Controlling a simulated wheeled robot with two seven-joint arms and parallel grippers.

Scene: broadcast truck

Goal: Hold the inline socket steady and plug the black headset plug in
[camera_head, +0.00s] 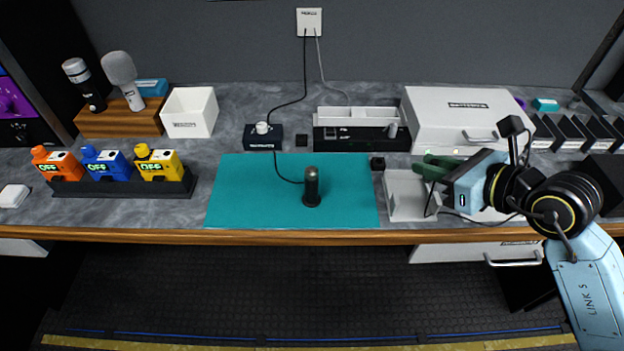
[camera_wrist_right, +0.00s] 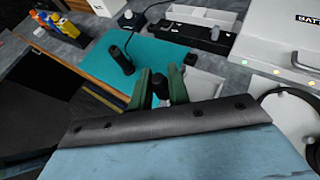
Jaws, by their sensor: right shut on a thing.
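The inline socket (camera_head: 311,187) is a black cylinder standing upright on the teal mat (camera_head: 240,195); a thin cable runs from it to a black box behind. It also shows in the wrist view (camera_wrist_right: 121,61). My right gripper (camera_head: 431,168), with green fingers, is over a small white tray, to the right of the mat and apart from the socket. It is shut on a dark piece (camera_wrist_right: 160,86), apparently the black headset plug, mostly hidden by the fingers. My left gripper is not in view.
The white tray (camera_head: 394,205) sits below my right gripper. A white case (camera_head: 460,105) stands behind it. The black box (camera_head: 252,144) with a knob is behind the mat. Orange, blue and yellow units (camera_head: 160,165) stand at left. The mat around the socket is clear.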

